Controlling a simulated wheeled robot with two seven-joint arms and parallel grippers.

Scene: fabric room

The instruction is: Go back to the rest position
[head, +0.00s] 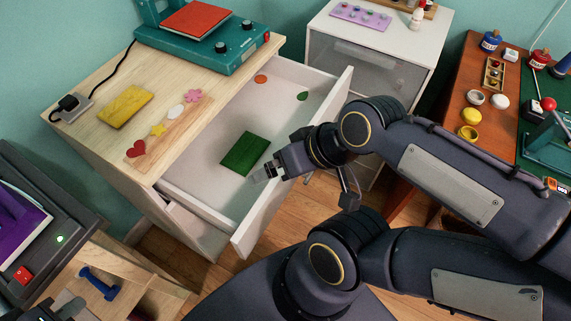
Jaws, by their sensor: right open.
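My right gripper (271,169) reaches in from the right, over the front part of the open drawer (208,152). It is open, and nothing shows held in it. A green rectangular piece (245,153) lies flat on the drawer floor, just beyond the gripper's tips in the picture. A dark grey part of my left gripper (66,308) shows at the bottom left edge. It is mostly cut off, so its jaws cannot be read.
The wooden cabinet top (90,140) holds a teal machine (205,45), yellow cloth (125,107) and small shapes. A white drawer unit (400,40) stands behind. A brown table (470,75) with bottles is at right. A blue dumbbell-shaped object (98,284) lies at lower left.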

